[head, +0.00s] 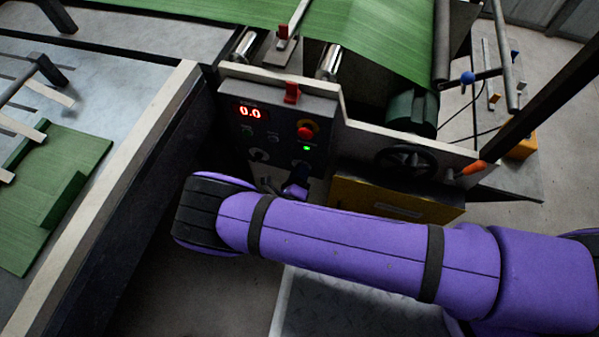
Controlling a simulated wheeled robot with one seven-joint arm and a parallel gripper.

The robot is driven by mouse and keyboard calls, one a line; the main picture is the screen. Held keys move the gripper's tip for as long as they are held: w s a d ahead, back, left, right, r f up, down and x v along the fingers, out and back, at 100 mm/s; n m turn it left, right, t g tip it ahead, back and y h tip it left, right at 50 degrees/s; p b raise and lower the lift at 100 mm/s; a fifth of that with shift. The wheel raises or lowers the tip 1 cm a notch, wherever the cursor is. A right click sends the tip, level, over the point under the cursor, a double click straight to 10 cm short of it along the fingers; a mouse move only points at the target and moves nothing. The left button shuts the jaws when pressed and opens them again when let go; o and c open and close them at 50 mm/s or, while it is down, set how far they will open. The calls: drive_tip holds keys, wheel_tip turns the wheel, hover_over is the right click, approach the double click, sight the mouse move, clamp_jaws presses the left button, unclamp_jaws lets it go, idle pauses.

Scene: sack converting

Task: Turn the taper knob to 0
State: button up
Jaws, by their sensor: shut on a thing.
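The dark control panel (232,137) stands at the upper middle of the head view, with a red display (250,112) reading 0.0. My gripper (299,171) is at the panel's lower right, below the red button, shut on a small knob there. The fingers and wrist hide most of that knob, so its pointer and label cannot be read. I cannot tell from the lettering which knob is the taper knob.
A red mushroom button (307,130) and a green light (306,148) are just above my gripper. A black handwheel (405,163) and a yellow box (385,200) stand to the right. A pale-edged table (105,190) lies left.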

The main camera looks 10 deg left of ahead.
idle(0.3)
drive_tip(key=o, duration=0.9)
drive_tip(key=shift+s, duration=0.15)
drive_tip(key=s, duration=0.7)
drive_tip(key=s+a, duration=0.1)
drive_tip(key=s, duration=0.2)
drive_tip(key=shift+s, duration=0.3)
